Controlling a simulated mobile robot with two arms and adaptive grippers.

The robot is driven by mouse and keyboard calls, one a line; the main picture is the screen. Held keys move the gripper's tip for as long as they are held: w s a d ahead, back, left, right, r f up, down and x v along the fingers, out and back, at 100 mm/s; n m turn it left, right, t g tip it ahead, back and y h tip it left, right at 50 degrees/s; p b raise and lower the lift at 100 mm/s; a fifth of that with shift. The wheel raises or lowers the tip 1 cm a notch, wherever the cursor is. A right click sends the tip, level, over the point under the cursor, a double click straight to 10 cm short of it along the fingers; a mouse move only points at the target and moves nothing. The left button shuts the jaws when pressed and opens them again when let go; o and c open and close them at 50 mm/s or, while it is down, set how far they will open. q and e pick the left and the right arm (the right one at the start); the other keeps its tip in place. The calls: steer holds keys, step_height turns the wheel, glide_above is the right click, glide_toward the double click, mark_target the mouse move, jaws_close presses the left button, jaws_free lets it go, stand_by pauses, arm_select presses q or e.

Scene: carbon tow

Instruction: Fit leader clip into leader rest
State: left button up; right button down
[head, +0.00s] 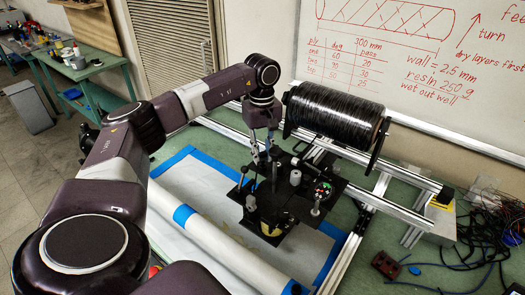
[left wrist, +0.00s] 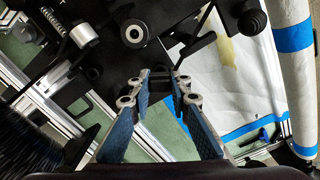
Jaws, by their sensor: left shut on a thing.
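My left gripper (head: 261,155) points down at the left edge of a black plate assembly (head: 326,203). In the left wrist view its two blue-padded fingers (left wrist: 163,84) converge and are shut on a small dark piece between the tips, which I take to be the leader clip. The fingers and the dark background hide most of it. I cannot make out the leader rest for certain among the black parts of the assembly, nor whether the clip touches it. My right gripper is in neither view.
A large black wound roll (head: 335,115) lies across the aluminium frame behind the assembly. A white tube with blue bands (head: 215,240) lies in front on a white sheet. A whiteboard (head: 430,60) stands behind. Tangled black cables (head: 490,215) lie at the right.

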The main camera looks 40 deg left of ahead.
mark_target(262, 152)
arm_select(q)
steer(key=shift+f+b, duration=0.4)
steer(key=shift+f, duration=0.35)
stand_by(0.4)
steer(key=o, duration=0.9)
step_height(262, 152, up, 12)
steer(key=shift+a+f, duration=0.1)
steer(key=shift+a, duration=0.05)
steer(key=shift+c, duration=0.3)
